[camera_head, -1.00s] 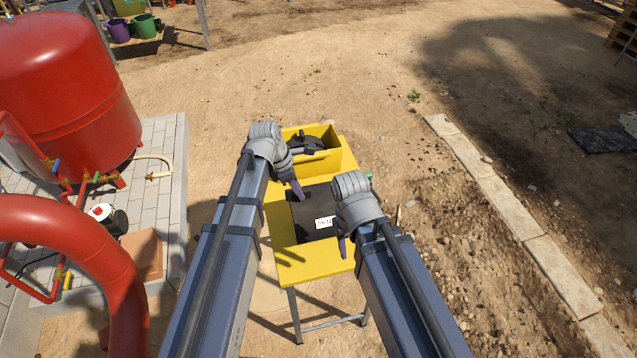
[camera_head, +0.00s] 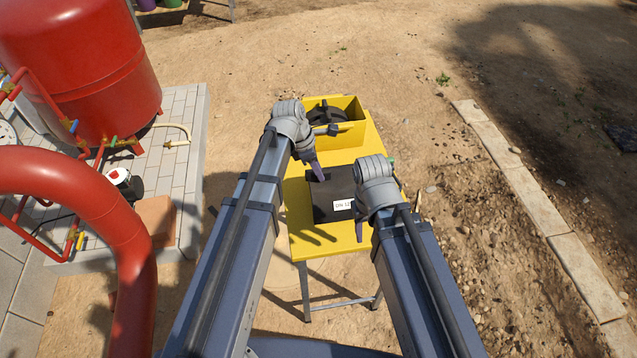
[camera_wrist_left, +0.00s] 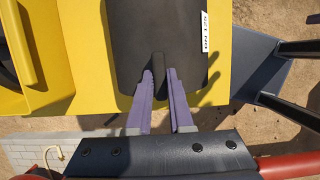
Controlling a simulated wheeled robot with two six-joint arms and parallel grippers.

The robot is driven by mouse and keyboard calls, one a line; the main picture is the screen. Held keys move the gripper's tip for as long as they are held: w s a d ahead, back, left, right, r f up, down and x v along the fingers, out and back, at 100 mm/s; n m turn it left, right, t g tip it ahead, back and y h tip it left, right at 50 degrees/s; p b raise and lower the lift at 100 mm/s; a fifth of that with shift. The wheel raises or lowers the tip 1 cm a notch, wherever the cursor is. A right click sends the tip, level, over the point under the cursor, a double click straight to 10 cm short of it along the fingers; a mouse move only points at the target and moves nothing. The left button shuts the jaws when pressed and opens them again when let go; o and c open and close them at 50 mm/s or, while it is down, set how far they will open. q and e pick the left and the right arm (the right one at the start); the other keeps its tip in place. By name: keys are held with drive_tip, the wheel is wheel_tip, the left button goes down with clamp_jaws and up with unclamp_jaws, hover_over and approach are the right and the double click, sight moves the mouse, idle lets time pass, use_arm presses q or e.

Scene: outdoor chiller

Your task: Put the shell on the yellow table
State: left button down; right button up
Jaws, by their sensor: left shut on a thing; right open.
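The shell (camera_head: 328,199) is a dark, curved plate with a white "DN 12…" label, over the yellow table (camera_head: 305,247). It also shows in the left wrist view (camera_wrist_left: 160,25), with a short dark handle at its near edge. My left gripper (camera_head: 318,172) is shut on that handle, its purple fingers on either side in the left wrist view (camera_wrist_left: 160,85). I cannot tell whether the shell rests on the tabletop or is just above it. My right gripper (camera_head: 360,230) is open beside the shell's right side, its fingers mostly hidden by its wrist.
A yellow open box (camera_head: 348,106) with dark parts inside stands at the table's far end. A red tank (camera_head: 85,70) and a thick red pipe (camera_head: 125,240) stand on the left. Sandy ground and a low stone kerb (camera_head: 530,195) lie on the right.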

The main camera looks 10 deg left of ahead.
use_arm(q)
drive_tip(key=shift+f+b, duration=1.9)
drive_tip(key=shift+b, duration=0.05)
drive_tip(key=shift+r, duration=0.15)
drive_tip(key=c, duration=0.8)
unclamp_jaws()
